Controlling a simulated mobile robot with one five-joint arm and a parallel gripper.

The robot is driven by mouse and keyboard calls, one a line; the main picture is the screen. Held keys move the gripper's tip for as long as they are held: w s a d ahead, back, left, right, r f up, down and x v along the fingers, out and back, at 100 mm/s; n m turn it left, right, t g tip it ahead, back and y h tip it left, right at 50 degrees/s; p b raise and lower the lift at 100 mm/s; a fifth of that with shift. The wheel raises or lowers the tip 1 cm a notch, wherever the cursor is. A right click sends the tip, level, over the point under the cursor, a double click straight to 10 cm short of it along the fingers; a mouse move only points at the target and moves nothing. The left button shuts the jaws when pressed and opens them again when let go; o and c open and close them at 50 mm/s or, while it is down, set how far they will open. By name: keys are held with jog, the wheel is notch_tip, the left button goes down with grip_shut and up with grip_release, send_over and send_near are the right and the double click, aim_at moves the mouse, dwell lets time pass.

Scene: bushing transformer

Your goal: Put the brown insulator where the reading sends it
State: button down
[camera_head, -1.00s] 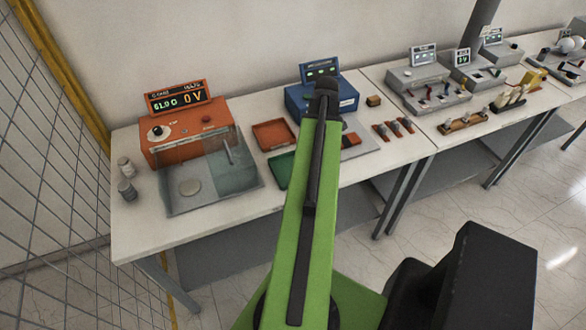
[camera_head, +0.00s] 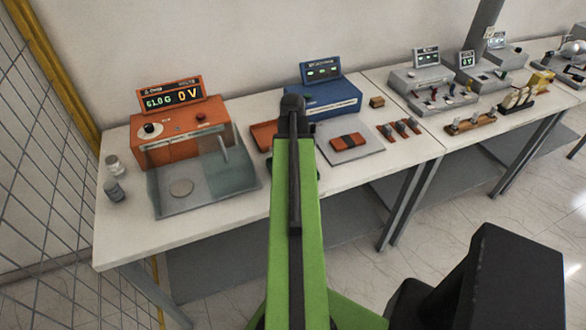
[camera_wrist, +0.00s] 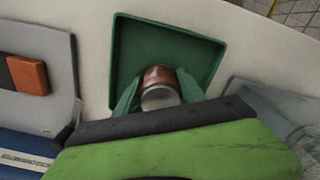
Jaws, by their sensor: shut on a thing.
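The brown insulator (camera_wrist: 158,74) has a reddish-brown ribbed body and a pale metallic end. My gripper (camera_wrist: 158,88) is shut on it, with a green finger on each side. In the wrist view they are over the green tray (camera_wrist: 124,50); whether the insulator touches the tray floor I cannot tell.
A red-orange tray (camera_head: 263,136) shows partly beside my arm. A blue instrument (camera_head: 335,98) stands behind. A grey plate (camera_head: 368,148) carries an orange-and-dark block (camera_head: 348,141). A clear-walled enclosure (camera_head: 205,185) stands at the left.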

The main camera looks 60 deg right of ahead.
jog(key=shift+f, duration=0.1)
jog(key=c, duration=0.7)
grip_release()
notch_tip(320, 180, up, 13)
jog(key=p, duration=1.2)
jog(key=shift+f, duration=0.15)
jog(key=shift+f, duration=0.1)
jog(key=shift+s+f, duration=0.1)
